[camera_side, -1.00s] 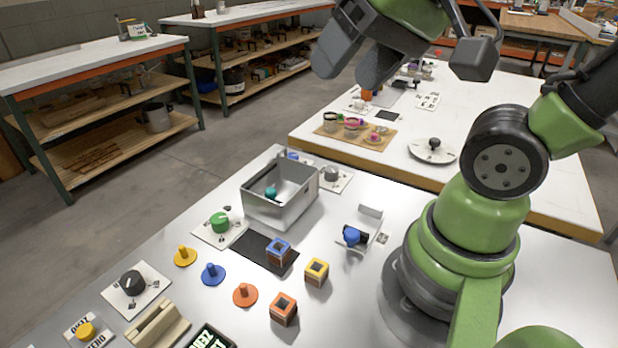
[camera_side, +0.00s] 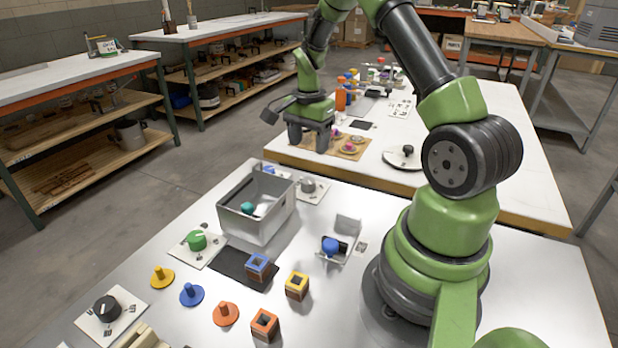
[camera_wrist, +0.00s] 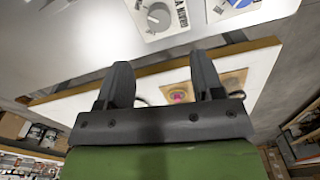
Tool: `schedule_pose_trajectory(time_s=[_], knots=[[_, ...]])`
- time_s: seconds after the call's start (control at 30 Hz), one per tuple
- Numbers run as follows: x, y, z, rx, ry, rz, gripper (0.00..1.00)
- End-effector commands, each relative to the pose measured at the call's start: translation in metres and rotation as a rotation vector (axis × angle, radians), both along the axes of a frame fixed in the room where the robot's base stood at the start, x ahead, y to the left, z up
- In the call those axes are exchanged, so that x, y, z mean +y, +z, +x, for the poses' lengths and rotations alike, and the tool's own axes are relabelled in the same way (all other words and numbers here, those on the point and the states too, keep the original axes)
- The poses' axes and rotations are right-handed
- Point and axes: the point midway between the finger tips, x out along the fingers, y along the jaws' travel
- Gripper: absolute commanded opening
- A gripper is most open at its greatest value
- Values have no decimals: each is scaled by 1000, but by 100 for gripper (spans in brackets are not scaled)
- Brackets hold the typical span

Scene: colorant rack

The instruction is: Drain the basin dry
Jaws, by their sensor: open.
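The basin, an open grey metal box (camera_side: 262,228), stands on the near table with a teal piece (camera_side: 247,208) inside; I cannot tell whether it holds liquid. A grey knob (camera_side: 308,184) on a white plate sits behind it, also at the top of the wrist view (camera_wrist: 158,16). A blue knob, partly hidden by the basin in the side view (camera_side: 268,169), is cut off at the top of the wrist view (camera_wrist: 238,2). A green knob (camera_side: 196,240) sits left of the basin. My gripper (camera_side: 309,146) is open and empty, behind the basin, near the back table's edge.
A blue-knobbed bracket (camera_side: 331,245) stands right of the basin. Blue, yellow and orange-topped blocks (camera_side: 297,286) and colored pegged discs (camera_side: 192,294) are in front. A black knob (camera_side: 107,308) is front left. The back table has a wooden board (camera_side: 352,150) with small items.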

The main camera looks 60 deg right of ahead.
Motion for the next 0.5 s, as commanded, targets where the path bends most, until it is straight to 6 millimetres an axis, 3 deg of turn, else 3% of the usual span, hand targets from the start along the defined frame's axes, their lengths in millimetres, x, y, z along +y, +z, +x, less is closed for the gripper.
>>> schedule_pose_trajectory(time_s=[0.5], knots=[[0, -82, -1, 5, -4, 4, 61]])
